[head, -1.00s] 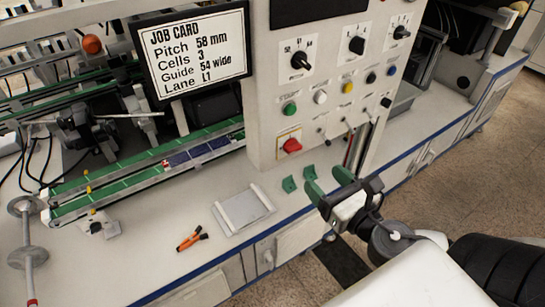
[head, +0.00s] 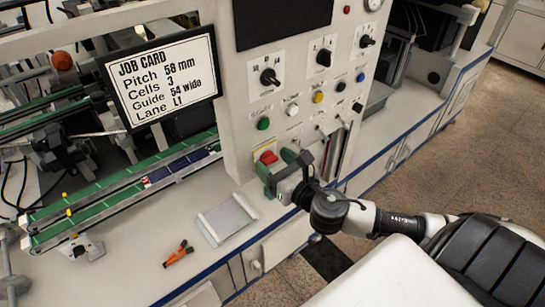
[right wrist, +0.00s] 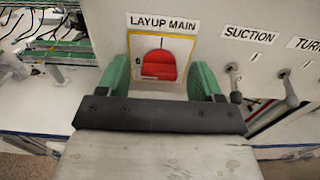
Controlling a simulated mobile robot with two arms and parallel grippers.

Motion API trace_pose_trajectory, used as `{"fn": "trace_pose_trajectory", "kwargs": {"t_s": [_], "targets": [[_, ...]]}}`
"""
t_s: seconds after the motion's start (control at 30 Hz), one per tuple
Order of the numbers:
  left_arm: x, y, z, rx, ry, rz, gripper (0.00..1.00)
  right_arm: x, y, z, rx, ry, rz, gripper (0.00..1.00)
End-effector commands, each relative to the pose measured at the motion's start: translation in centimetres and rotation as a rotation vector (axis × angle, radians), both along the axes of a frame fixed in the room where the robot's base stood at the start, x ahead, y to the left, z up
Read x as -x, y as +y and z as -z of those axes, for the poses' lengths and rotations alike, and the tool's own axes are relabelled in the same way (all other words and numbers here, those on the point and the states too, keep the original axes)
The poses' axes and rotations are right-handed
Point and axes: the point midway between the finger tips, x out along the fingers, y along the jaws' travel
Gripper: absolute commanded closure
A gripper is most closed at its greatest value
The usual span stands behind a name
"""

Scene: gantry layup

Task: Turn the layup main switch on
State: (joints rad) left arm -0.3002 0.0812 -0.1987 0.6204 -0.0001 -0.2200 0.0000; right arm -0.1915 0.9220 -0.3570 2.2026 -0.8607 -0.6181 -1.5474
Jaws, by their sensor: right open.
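The layup main switch is a red knob (head: 268,157) on a yellow-edged plate low on the white control panel. In the right wrist view the red knob (right wrist: 159,65) sits under a "LAYUP MAIN" label, with a "0" mark at its left. My right gripper (head: 278,165) is in front of the switch. Its green fingers are open, one on each side of the knob, in the right wrist view (right wrist: 163,80). I cannot tell whether they touch it. My left gripper is not in view.
A SUCTION toggle (right wrist: 235,82) and another toggle (right wrist: 287,85) stand right of the switch. Above are coloured buttons and black rotary knobs. A job card (head: 160,77) hangs at left. A grey tray (head: 227,219) and orange-handled tool (head: 178,253) lie on the bench.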

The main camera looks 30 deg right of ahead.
Motion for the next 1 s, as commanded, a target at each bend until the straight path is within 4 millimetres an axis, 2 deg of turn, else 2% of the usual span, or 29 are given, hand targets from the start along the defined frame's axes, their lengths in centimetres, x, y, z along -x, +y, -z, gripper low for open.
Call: {"fn": "trace_pose_trajectory", "kwargs": {"t_s": [0.17,0.43,0.77,1.0], "targets": [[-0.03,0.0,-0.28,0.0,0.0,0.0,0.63,-0.9,0.09,-0.06,0.0,-0.001,0.0,0.34],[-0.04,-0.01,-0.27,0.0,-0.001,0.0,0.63,-0.97,0.11,0.01,0.0,0.0,-0.001,0.34],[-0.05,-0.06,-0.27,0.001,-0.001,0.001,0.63,-0.94,0.11,0.01,0.0,0.0,-0.001,0.83],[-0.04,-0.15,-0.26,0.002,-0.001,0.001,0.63,-0.93,0.11,0.02,-0.02,0.002,-0.001,0.83]]}}
